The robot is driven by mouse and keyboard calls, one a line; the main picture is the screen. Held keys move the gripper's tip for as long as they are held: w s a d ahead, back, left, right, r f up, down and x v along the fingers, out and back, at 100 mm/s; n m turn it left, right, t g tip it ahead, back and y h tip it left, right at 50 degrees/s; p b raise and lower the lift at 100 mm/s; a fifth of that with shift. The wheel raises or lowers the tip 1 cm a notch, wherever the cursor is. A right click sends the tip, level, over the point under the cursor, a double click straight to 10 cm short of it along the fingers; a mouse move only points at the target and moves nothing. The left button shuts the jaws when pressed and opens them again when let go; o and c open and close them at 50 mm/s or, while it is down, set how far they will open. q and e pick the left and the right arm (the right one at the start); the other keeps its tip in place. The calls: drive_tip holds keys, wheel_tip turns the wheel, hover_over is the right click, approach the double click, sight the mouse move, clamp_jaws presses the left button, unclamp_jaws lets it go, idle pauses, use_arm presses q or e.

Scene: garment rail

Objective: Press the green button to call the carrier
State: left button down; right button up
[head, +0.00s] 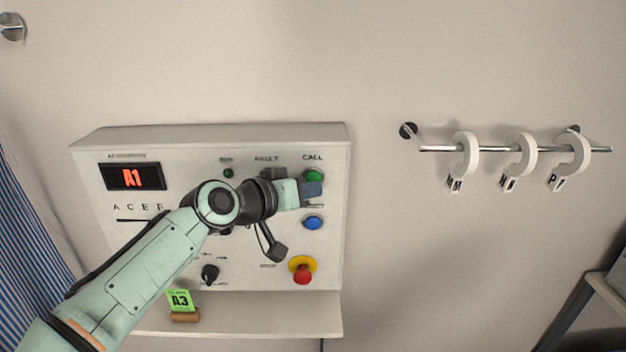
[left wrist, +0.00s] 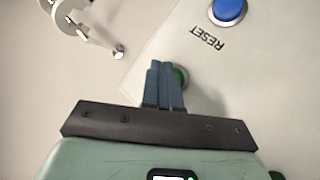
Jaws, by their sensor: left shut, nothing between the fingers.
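The green call button (head: 313,175) sits at the upper right of the control panel (head: 335,230), under the word CALL. My left gripper (head: 312,189) is shut and empty, with its blue-grey fingertips at the lower edge of the button in the head view. In the left wrist view the shut fingers (left wrist: 164,85) point at the green button (left wrist: 180,76), which shows partly behind them. I cannot tell whether the fingertips touch it. My right gripper is not in view.
A blue reset button (head: 313,223) and a red emergency knob (head: 302,275) lie below. A display (head: 132,177) reads A1. A green A3 card (head: 180,300) stands on the ledge. A rail (head: 490,149) with white hooks is at right.

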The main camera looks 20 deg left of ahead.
use_arm(q)
drive_tip(key=shift+w, duration=0.1)
drive_tip(key=shift+w+a, duration=0.15)
drive_tip(key=shift+w, duration=0.2)
